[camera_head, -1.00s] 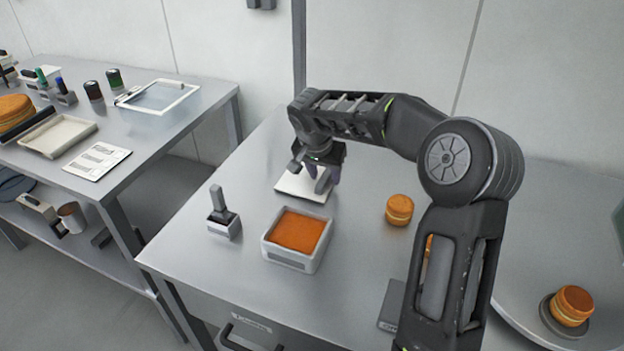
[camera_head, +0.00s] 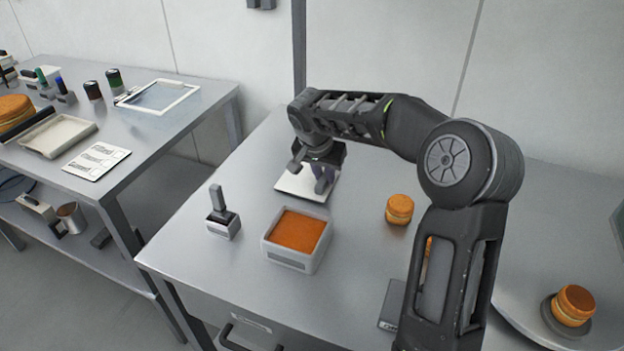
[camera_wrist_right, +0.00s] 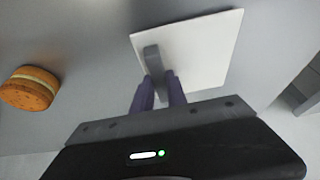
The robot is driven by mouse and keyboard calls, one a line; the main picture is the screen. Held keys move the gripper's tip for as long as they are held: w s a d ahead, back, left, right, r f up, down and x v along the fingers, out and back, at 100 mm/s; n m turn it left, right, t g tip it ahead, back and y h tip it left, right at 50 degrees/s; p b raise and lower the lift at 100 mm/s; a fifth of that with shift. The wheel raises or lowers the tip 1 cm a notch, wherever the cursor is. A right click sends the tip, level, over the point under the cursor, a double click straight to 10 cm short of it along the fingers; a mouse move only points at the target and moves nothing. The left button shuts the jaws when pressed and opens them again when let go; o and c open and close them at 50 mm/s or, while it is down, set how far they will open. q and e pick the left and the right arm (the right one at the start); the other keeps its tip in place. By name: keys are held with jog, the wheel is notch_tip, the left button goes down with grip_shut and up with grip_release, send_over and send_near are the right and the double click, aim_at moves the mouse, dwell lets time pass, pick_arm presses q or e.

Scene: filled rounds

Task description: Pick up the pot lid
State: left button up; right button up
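The pot lid is a white square plate (camera_head: 300,187) with a grey upright handle, on the table behind the square pot; it also shows in the right wrist view (camera_wrist_right: 208,50). My right gripper (camera_head: 322,178) points down over the lid. In the right wrist view its two purple fingers (camera_wrist_right: 160,82) stand close on either side of the grey handle and look shut on it. The lid appears still at table level. The white square pot (camera_head: 270,249) with orange filling stands in front of the lid, uncovered. My left gripper is not in view.
A stamp-like tool with an upright handle (camera_head: 220,222) stands left of the pot. An orange round sandwich (camera_head: 399,209) lies right of the lid, and another (camera_head: 574,303) sits on a dark dish at far right. A second table (camera_head: 150,145) stands at left.

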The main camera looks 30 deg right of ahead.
grip_shut()
jog(key=shift+r+p, duration=0.15)
jog(key=shift+p, duration=0.15)
jog(key=shift+r, duration=0.2)
notch_tip(320, 180, up, 10)
jog(key=shift+f+b, duration=0.2)
jog(key=shift+b, duration=0.2)
dwell(0.3)
